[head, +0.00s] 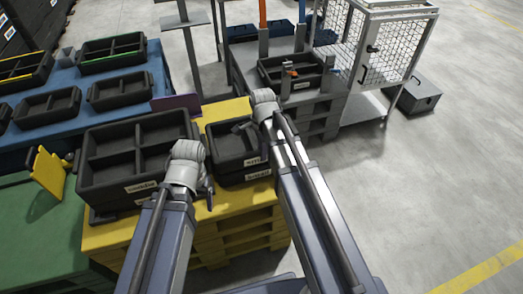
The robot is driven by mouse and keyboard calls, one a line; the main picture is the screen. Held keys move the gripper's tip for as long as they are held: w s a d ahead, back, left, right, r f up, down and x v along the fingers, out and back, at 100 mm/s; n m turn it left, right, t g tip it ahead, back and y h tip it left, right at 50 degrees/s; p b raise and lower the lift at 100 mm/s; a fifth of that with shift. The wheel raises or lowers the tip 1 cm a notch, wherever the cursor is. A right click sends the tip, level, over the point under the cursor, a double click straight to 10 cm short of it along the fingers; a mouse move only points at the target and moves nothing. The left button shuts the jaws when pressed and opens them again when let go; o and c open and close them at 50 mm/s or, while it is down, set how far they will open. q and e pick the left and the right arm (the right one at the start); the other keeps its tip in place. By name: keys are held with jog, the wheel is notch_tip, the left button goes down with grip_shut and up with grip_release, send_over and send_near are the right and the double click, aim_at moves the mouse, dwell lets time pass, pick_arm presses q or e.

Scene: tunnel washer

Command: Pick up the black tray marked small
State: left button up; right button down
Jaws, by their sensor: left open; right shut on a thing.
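The small black tray (226,150) sits on the yellow pallet top, right of a larger divided black tray (108,160). Two pale labels show on its front, the lower one seeming to read "small"; it seems to be stacked on another. My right gripper (243,127) is at the small tray's far right rim and shut on it, its fingers partly hidden by my arm. My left gripper (208,187) is open at the near left corner of the small tray, beside the larger tray. Its fingertips are small and hard to make out.
A blue table (70,128) with several black trays stands back left, a green surface (40,235) with a yellow plate (50,172) front left. Behind is a grey bench with a black tray (272,72) and a mesh cage (385,45).

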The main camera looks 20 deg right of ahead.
notch_tip(320, 180, up, 8)
jog(key=p, duration=0.7)
jog(key=shift+r+p, duration=0.25)
jog(key=shift+p, duration=0.05)
